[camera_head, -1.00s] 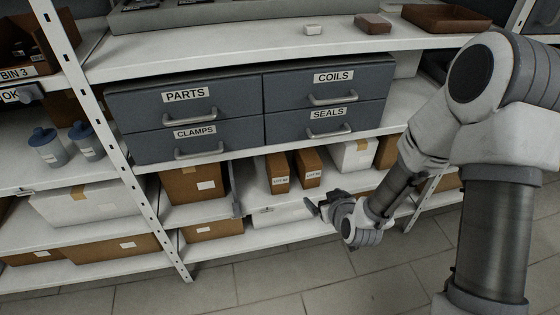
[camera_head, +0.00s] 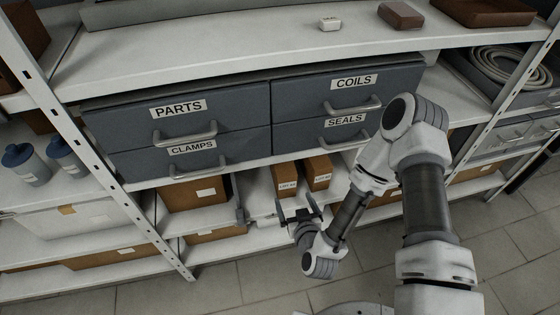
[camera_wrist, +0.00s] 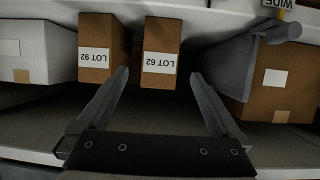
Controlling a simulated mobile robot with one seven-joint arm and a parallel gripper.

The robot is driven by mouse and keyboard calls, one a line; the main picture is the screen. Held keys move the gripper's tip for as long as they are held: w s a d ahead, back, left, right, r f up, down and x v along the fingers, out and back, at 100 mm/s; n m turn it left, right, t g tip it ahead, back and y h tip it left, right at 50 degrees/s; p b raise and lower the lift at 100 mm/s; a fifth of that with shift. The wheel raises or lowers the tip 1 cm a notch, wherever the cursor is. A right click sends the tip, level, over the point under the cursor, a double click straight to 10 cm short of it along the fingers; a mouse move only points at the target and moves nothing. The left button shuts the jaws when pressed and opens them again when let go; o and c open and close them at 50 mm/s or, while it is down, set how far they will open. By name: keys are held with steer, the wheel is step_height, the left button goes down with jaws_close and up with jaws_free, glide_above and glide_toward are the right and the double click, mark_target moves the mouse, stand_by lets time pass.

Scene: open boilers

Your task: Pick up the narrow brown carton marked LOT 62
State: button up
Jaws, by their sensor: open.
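The narrow brown carton marked LOT 62 (camera_head: 283,174) stands upright on the lower shelf under the drawers, the left one of a pair in the head view. In the wrist view, which is upside down, this carton (camera_wrist: 162,35) is at the centre right with its white label facing me. A similar carton marked LOT 92 (camera_head: 318,168) stands beside it, and shows at left in the wrist view (camera_wrist: 103,32). My gripper (camera_head: 298,208) is open and empty in front of the shelf. Its fingers (camera_wrist: 159,78) point at the cartons, apart from them, with LOT 62 roughly between their directions.
A grey upright panel (camera_wrist: 228,62) with a rounded end stands close beside LOT 62, before a wider brown box (camera_wrist: 282,85). A white box (camera_wrist: 38,55) stands beyond LOT 92. Grey drawers (camera_head: 180,125) hang above. The shelf in front of the cartons is clear.

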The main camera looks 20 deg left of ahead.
mark_target(288, 179)
steer(key=w+a, duration=0.1)
steer(key=w, duration=0.1)
steer(key=w+a+b, duration=0.1)
steer(key=w+a, duration=0.1)
steer(key=w, duration=0.1)
steer(key=w+a, duration=0.1)
steer(key=w, duration=0.2)
steer(key=shift+w+a+b, duration=0.1)
steer(key=shift+a+b, duration=0.25)
steer(key=shift+a, duration=0.05)
steer(key=x, duration=0.2)
steer(key=r+b+x, duration=0.1)
steer(key=x, duration=0.2)
steer(key=shift+w+a+f, duration=0.1)
steer(key=shift+w+a, duration=0.1)
steer(key=shift+w, duration=0.2)
jaws_close()
